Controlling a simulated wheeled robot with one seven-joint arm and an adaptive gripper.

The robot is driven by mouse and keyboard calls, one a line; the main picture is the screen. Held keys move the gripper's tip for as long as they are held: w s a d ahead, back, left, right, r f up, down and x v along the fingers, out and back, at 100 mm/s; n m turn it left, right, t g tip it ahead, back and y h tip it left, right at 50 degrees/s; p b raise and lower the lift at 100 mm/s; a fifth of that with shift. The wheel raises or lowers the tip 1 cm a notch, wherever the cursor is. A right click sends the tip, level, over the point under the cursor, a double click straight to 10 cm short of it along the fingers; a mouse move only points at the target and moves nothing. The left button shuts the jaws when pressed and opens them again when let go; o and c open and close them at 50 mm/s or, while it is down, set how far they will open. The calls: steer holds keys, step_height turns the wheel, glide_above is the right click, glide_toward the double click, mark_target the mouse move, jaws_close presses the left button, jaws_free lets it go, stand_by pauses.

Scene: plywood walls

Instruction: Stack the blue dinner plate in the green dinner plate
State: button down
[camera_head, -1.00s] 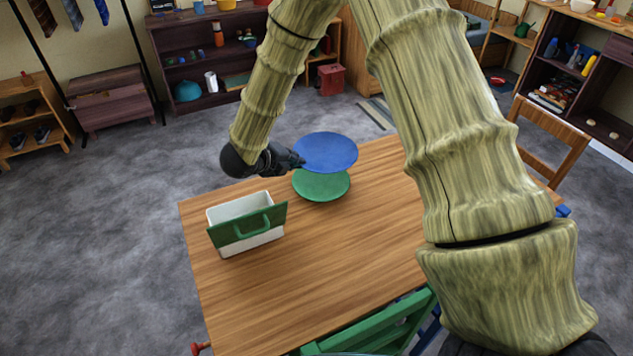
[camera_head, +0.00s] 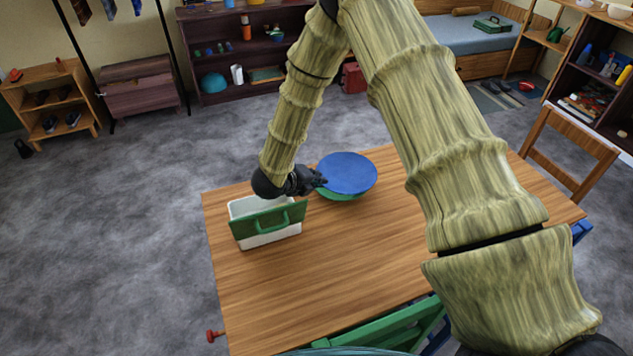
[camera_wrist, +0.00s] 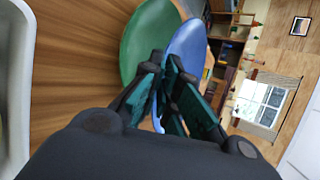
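The blue dinner plate (camera_head: 348,173) is held by its left edge in my gripper (camera_head: 318,180), which is shut on it. It is over the green dinner plate (camera_head: 340,196) and covers most of it; only the green plate's near rim shows in the head view. The green plate rests on the wooden table (camera_head: 340,245). In the wrist view, the blue plate (camera_wrist: 187,50) passes between the fingers of my gripper (camera_wrist: 165,65), and the green plate (camera_wrist: 148,38) is beside it with a small gap.
A white box with a green handled front (camera_head: 266,222) stands on the table just left of the plates. A wooden chair (camera_head: 570,150) is at the right and a green chair (camera_head: 385,328) at the near edge. The table's middle is bare.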

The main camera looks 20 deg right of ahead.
steer(key=shift+f, duration=0.95)
steer(key=shift+f+b, duration=0.35)
steer(key=shift+f, duration=0.15)
steer(key=c, duration=1.6)
jaws_free()
steer(key=shift+c, duration=0.2)
steer(key=shift+r, duration=0.1)
steer(key=shift+r+p, duration=0.65)
steer(key=shift+p, duration=0.05)
steer(key=b+v, duration=0.3)
steer(key=v, duration=0.8)
steer(key=shift+s+a+r, duration=0.1)
steer(key=shift+s+a, duration=0.05)
steer(key=shift+a, duration=0.25)
